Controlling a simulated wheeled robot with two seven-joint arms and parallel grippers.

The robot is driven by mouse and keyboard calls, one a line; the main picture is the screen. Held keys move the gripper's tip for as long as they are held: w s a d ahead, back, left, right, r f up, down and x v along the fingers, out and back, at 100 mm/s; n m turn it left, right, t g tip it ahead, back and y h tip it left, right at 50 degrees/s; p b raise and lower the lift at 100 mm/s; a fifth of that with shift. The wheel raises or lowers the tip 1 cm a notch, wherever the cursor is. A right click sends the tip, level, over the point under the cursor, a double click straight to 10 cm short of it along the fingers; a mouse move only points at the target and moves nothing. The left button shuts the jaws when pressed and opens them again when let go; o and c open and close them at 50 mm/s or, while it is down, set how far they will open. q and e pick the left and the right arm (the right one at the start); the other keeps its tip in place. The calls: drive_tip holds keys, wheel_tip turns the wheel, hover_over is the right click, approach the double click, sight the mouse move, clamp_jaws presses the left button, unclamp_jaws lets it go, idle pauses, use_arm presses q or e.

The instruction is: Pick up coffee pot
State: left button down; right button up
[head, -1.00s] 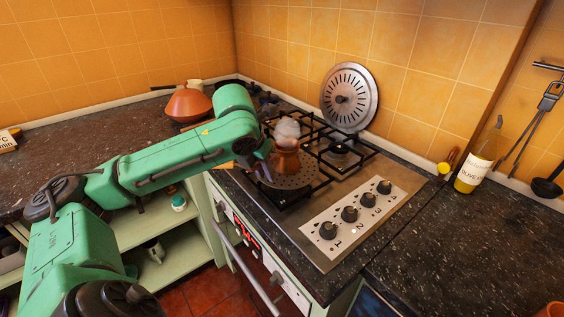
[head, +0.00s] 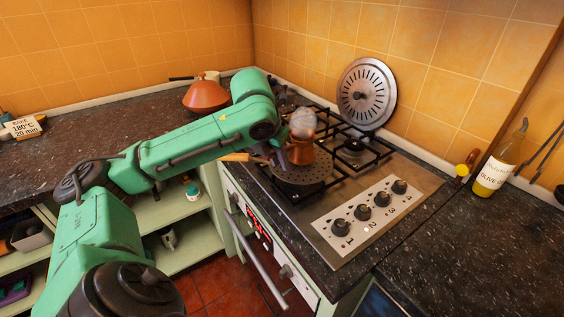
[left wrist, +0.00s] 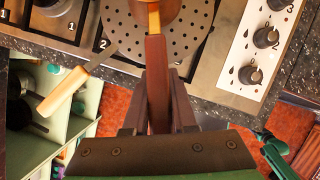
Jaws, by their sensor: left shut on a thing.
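The coffee pot (head: 301,151) is a small copper pot with pale steam above it. It is over a round perforated metal plate (head: 303,173) on the stove; I cannot tell whether it is clear of the plate. My left gripper (head: 276,156) reaches it from the left and is shut on its long handle. In the left wrist view, the brown handle (left wrist: 157,75) runs between the fingers of my left gripper (left wrist: 158,118), and the pot's body is mostly cut off at the top edge. My right gripper is not in view.
The stove has black grates and a knob panel (head: 368,212). A round metal lid (head: 366,93) leans on the tiled wall behind. An orange clay pot (head: 206,97) stands at the back left, an oil bottle (head: 497,167) at the right. The right counter is largely clear.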

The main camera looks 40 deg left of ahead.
use_arm(q)
wheel_tip(320, 180, up, 19)
drive_tip(key=p, duration=0.7)
drive_tip(key=shift+f, duration=0.15)
drive_tip(key=shift+d+f, duration=0.1)
